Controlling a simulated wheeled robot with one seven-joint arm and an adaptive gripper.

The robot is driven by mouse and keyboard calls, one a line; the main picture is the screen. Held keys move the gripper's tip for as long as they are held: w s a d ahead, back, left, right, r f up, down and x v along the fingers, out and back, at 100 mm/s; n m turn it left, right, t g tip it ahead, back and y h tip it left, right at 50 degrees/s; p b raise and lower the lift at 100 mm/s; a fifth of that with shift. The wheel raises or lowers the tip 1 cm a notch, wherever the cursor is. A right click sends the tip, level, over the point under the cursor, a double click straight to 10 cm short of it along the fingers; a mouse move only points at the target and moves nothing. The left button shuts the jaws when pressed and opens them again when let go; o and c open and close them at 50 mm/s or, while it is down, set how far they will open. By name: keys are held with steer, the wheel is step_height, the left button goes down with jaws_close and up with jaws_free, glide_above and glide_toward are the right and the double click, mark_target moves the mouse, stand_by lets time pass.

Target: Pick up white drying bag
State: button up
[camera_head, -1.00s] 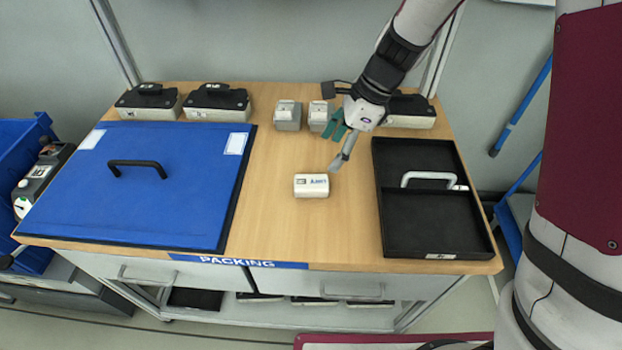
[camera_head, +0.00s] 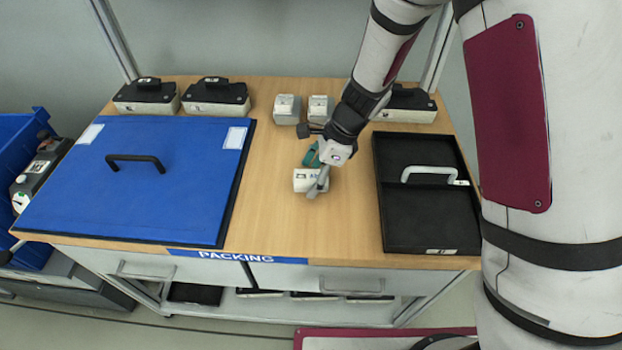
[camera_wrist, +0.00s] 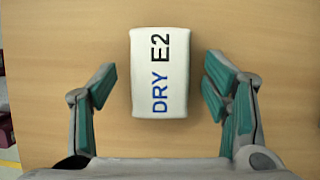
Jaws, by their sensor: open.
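The white drying bag (camera_head: 303,181) lies on the wooden packing table, partly hidden behind my gripper in the head view. In the wrist view the bag (camera_wrist: 159,88) is a white block with rounded edges, marked "DRY" in blue and "E2" in black. My gripper (camera_head: 314,176) is over the bag. In the wrist view my gripper (camera_wrist: 160,88) is open, with one teal-padded finger on each side of the bag and wood showing between each finger and the bag. How high the fingertips are above the table I cannot tell.
A blue board with a black handle (camera_head: 190,195) covers the table's left side. A black tray (camera_head: 430,238) with a pale handle stands at the right. Two small grey-white boxes (camera_head: 288,112) and several black-topped cases (camera_head: 215,98) line the back. Bare wood surrounds the bag.

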steer(key=shift+c, duration=0.3)
steer(key=c, duration=1.2)
steer(key=shift+r, duration=0.15)
